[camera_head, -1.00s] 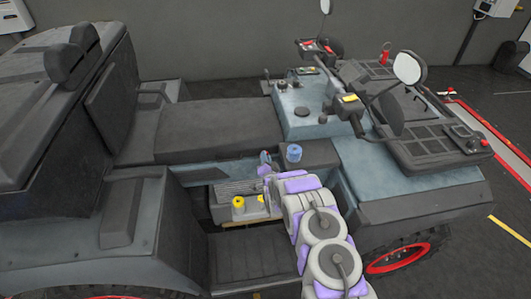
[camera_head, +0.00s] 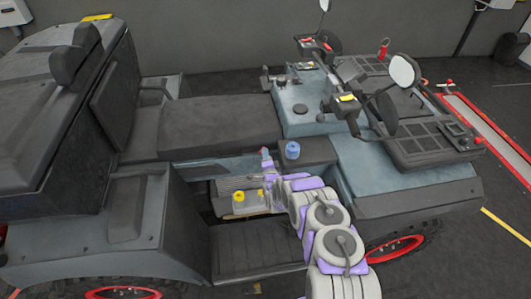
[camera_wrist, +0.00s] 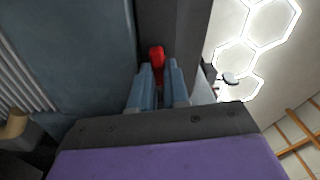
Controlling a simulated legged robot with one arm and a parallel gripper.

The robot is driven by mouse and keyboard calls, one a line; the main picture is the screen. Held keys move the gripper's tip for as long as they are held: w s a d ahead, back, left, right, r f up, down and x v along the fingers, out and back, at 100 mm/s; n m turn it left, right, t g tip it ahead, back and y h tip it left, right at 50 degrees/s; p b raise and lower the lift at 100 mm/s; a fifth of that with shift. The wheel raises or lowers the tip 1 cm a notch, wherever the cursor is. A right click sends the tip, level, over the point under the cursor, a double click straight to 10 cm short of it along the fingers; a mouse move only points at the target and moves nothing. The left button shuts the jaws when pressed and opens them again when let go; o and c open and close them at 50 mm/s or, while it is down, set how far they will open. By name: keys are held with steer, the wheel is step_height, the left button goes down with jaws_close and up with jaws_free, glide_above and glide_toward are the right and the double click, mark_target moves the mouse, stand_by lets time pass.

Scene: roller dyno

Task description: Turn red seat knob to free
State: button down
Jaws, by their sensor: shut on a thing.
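The red seat knob (camera_wrist: 156,55) shows in the wrist view as a narrow, rounded red piece between my two blue-grey fingers. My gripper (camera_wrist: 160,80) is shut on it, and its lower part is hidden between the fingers. In the head view my gripper (camera_head: 267,159) is at the side of the vehicle, just below the long dark seat (camera_head: 220,125). A small bit of red shows at its tip there. The knob's marks and its turned position cannot be made out.
A yellow knob (camera_head: 239,196) sits in the footwell to the lower left. The steering console (camera_head: 300,105) and a round mirror (camera_head: 404,70) are farther right.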

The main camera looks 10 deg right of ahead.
stand_by(0.3)
steer(key=c, duration=1.1)
jaws_free()
steer(key=s+p, duration=0.1)
steer(key=s, duration=1.6)
steer(key=shift+s, duration=0.15)
steer(key=shift+a, duration=0.1)
